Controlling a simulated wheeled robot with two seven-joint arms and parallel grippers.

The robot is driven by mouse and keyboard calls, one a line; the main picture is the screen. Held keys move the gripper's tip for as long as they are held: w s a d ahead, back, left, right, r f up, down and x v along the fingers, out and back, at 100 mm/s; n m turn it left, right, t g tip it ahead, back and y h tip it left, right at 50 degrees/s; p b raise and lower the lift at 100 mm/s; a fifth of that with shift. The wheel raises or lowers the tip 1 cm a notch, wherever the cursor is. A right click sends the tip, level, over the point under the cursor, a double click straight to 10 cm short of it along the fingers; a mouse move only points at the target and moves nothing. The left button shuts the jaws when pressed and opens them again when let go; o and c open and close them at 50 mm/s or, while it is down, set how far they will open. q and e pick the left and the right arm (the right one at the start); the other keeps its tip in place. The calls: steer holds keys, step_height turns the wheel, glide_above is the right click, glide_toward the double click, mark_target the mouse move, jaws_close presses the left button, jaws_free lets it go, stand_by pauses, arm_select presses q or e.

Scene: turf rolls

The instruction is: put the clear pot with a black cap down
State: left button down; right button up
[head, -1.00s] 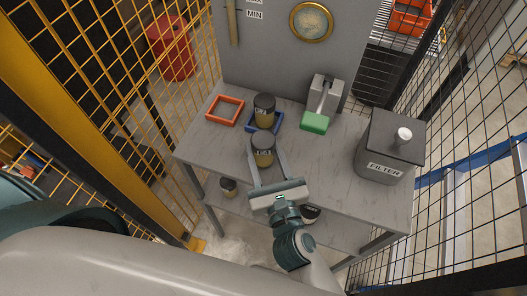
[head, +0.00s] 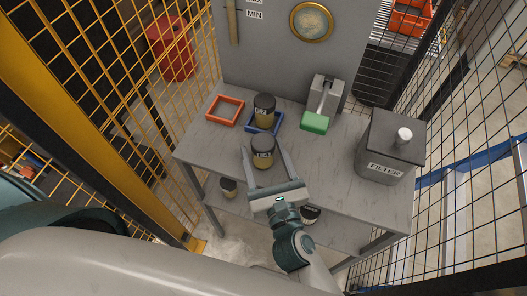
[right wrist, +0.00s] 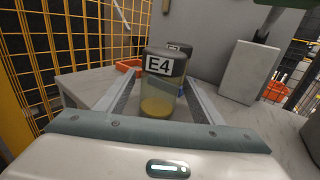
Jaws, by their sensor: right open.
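A clear pot with a black cap (head: 263,152) and yellowish contents stands upright on the grey table, in front of the blue frame. In the right wrist view the pot (right wrist: 160,88) shows an E4 label on its cap. My right gripper (head: 264,158) is open around it, one finger on each side, with gaps between the fingers and the pot. A second dark-capped pot (head: 264,108) stands at the blue frame (head: 277,127), just behind. My left gripper is not in view.
An orange frame (head: 225,111) lies at the back left. A grey press-like device with a green block (head: 314,122) and a grey FILTER box (head: 389,148) stand to the right. More pots (head: 228,187) sit on the lower shelf. The table between pot and FILTER box is clear.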

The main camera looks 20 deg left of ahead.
steer(key=shift+s+d, duration=0.3)
steer(key=shift+s, duration=0.15)
steer(key=b+v, duration=0.3)
steer(key=v, duration=0.8)
